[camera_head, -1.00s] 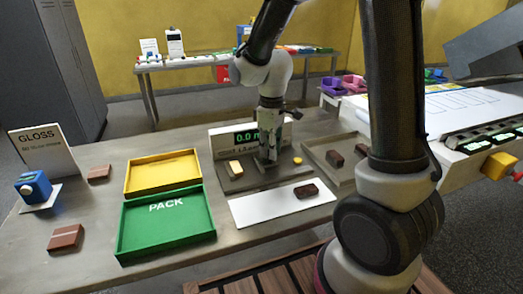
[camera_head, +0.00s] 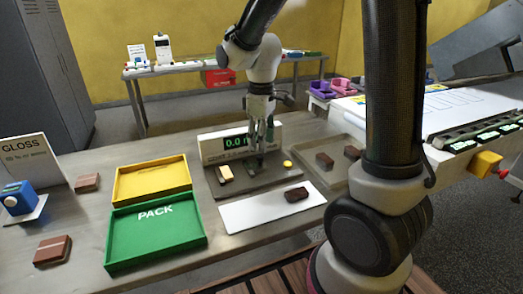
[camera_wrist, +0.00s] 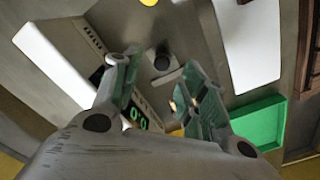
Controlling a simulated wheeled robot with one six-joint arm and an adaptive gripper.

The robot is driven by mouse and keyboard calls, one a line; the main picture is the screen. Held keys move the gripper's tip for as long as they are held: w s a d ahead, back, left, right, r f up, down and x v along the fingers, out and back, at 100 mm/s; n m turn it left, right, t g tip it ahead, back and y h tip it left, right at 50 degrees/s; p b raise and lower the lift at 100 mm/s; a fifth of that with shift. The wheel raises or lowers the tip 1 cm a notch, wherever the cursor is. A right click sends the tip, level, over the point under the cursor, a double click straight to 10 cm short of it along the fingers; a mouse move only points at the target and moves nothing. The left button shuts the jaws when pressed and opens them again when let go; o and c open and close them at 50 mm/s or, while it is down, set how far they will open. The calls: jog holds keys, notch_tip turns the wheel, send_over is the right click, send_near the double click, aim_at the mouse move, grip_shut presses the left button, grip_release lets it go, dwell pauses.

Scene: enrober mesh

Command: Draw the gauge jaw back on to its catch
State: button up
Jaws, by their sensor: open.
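The gauge (camera_head: 213,147) is a pale box with a green "0.0" readout on the bench, and a dark base plate (camera_head: 235,189) lies before it. A cream block (camera_head: 225,173) sits at the plate's left end. My gripper (camera_head: 260,150) is open, pointing down over the plate in front of the readout. In the wrist view the gauge (camera_wrist: 60,55) is at left, and my gripper's fingers (camera_wrist: 160,68) stand apart. A grey block with a dark round knob (camera_wrist: 162,57) shows between and beyond the fingertips; it looks like the jaw. I see no contact. The catch cannot be made out.
A yellow button (camera_head: 288,164) is on the plate's right. Yellow (camera_head: 150,200) and green PACK (camera_head: 155,262) trays stand left. A grey tray (camera_head: 330,183) with dark pieces is right.

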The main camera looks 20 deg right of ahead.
aim_at(262, 156)
notch_tip(262, 156, up, 7)
dwell(0.3)
jog(key=shift+r, duration=0.1)
jog(key=s+d+r+m+t, duration=0.2)
jog(key=s+d+m, duration=0.2)
jog(key=s, duration=0.5)
jog(key=s+d+r+m+t, duration=0.2)
jog(key=s+d+m, duration=0.3)
jog(key=s, duration=0.5)
jog(key=shift+s+d+r, duration=0.2)
jog(key=shift+d+r, duration=0.2)
jog(key=shift+r, duration=0.2)
